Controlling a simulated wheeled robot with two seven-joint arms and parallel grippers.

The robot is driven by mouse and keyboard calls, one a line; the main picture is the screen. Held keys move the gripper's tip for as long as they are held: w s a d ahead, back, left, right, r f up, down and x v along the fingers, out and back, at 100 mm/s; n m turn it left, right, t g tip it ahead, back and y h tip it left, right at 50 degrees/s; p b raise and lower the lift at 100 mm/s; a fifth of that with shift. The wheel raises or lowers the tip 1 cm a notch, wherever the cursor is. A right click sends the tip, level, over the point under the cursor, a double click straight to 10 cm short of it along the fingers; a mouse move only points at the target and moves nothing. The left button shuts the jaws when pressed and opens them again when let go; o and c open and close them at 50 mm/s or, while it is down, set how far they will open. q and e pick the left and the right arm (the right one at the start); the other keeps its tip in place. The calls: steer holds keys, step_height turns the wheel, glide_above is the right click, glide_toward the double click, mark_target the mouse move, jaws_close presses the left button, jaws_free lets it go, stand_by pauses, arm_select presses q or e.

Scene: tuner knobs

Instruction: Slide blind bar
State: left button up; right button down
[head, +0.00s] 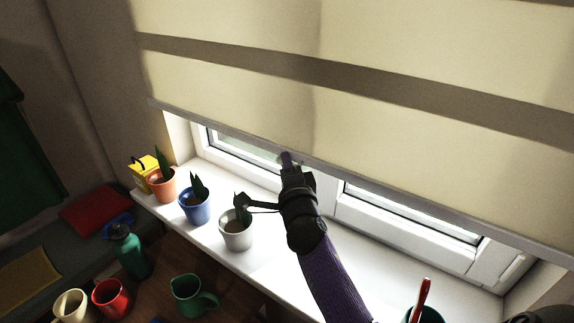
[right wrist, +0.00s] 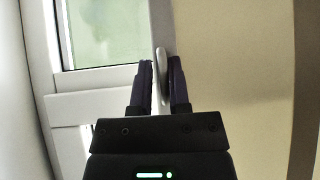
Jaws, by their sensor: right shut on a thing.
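The cream roller blind (head: 230,85) with a brown stripe hangs across the upper part of the head view. Its grey bar (head: 430,207) runs along the lower edge, sloping down to the right in the picture. My right gripper (head: 287,160) is at the bar, left of its middle. In the right wrist view its two dark fingers (right wrist: 162,75) are on either side of the pale bar end-on (right wrist: 161,60), shut on it. The fingers hide part of the bar. My left gripper is not in view.
Below the blind is a white window (head: 340,205) and sill (head: 270,265). Potted plants in orange (head: 161,189), blue (head: 195,211) and white (head: 236,238) pots stand on the sill, left of my right arm.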

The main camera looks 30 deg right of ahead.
step_height(320, 180, up, 11)
steer(key=p, duration=0.9)
steer(key=shift+r+p, duration=0.2)
steer(key=shift+p, duration=0.1)
step_height(320, 180, up, 18)
steer(key=p, duration=1.7)
glide_above(282, 102)
steer(key=v, duration=0.5)
steer(key=shift+w+d+r, duration=0.1)
steer(key=shift+w+r, duration=0.1)
steer(key=shift+r, duration=0.2)
steer(key=c, duration=0.7)
jaws_free()
steer(key=shift+c, duration=0.2)
steer(key=shift+f, duration=0.15)
